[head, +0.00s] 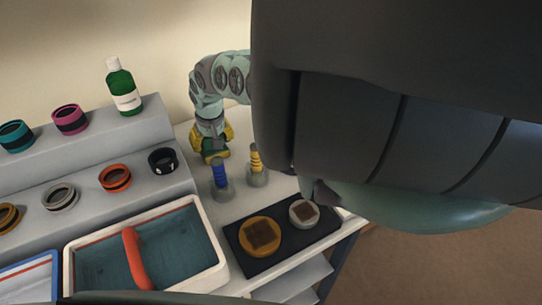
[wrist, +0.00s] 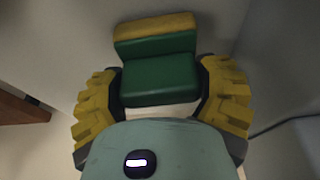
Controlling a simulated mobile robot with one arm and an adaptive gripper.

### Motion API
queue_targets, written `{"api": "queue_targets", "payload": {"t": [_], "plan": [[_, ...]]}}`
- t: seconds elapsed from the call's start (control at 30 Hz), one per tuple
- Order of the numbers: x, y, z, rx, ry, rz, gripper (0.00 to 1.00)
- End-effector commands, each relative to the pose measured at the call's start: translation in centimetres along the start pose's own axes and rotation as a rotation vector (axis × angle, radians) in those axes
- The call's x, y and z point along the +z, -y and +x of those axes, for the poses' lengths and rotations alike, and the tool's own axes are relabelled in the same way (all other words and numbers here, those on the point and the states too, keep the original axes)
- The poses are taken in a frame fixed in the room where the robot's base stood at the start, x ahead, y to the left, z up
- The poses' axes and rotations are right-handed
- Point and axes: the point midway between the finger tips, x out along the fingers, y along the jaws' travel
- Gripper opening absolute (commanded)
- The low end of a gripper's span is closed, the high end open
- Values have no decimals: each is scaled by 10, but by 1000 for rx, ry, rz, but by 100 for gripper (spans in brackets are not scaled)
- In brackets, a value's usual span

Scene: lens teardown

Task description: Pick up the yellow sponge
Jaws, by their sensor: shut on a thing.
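The yellow sponge (wrist: 155,27) has a yellow layer and a thick green part, and sits between my fingers in the wrist view. My gripper (wrist: 161,84) is shut on it, with one yellow ribbed finger against each side. In the head view my gripper (head: 213,148) points down at the back of the white table, and a little of the green shows between its fingers. Whether the sponge touches the table I cannot tell.
Blue-handled (head: 219,176) and yellow-handled (head: 256,160) tools stand in holders just in front of my gripper. A stepped grey rack (head: 95,158) with several lens rings and a green bottle (head: 123,88) is left. A white basin (head: 219,262) and black tray (head: 272,265) lie nearer.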

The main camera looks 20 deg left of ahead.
Motion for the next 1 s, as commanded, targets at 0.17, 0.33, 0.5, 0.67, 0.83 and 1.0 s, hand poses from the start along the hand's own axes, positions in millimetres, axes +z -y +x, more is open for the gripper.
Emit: {"api": "queue_targets", "payload": {"t": [0.17, 0.33, 0.5, 0.67, 0.83, 1.0], "plan": [[0, 0, 0, 0, -1, 0, 33], [-1, 0, -1, 0, -1, 0, 33], [-4, -1, -10, 0, -4, 1, 33], [-8, -4, -27, 4, -2, 4, 33], [-16, -4, -54, 4, -6, 3, 33], [-24, -3, -81, 2, -7, 4, 33]]}}
